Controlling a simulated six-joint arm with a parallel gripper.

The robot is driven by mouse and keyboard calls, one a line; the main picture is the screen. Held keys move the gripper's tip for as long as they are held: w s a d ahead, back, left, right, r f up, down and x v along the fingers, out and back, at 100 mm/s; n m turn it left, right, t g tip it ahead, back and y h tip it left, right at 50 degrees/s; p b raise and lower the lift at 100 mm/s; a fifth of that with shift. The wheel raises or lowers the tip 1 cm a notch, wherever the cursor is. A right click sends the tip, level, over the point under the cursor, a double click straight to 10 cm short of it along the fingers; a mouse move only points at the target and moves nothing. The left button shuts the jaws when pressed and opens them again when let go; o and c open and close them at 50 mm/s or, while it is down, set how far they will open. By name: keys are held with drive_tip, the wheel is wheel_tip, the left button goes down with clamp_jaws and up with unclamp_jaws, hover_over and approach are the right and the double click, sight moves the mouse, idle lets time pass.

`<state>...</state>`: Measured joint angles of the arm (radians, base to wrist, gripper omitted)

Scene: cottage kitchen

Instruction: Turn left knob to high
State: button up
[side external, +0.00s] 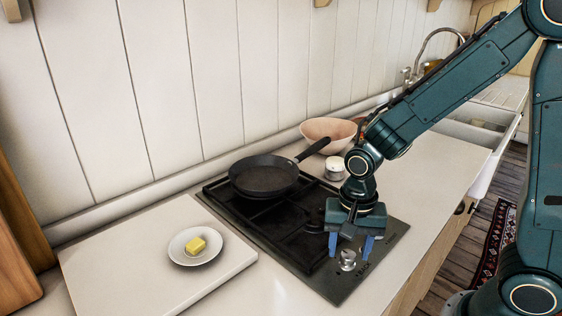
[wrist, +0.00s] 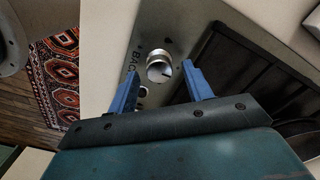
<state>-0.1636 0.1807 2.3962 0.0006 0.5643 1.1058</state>
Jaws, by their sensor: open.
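A silver knob (side external: 347,259) stands on the front strip of the black hob (side external: 300,240), near its left end in the side view. In the wrist view the same knob (wrist: 159,68) appears just ahead of and between my fingertips, with printed lettering beside it. My gripper (side external: 351,246) points down over the strip with its blue fingers apart. In the wrist view my gripper (wrist: 160,70) is open and holds nothing; contact with the knob cannot be told. A smaller round part (wrist: 142,92) shows near the left finger. The knob's exact setting is too small to read.
A black frying pan (side external: 264,176) sits at the hob's back, handle toward the right. A plate (side external: 178,258) with butter (side external: 196,245) is on a white board (side external: 100,265) at left. A bowl (side external: 328,133) and small white pot (side external: 335,168) stand behind the gripper.

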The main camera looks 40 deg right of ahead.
drive_tip(key=shift+f, duration=0.2)
drive_tip(key=c, duration=1)
drive_tip(key=shift+o, duration=0.2)
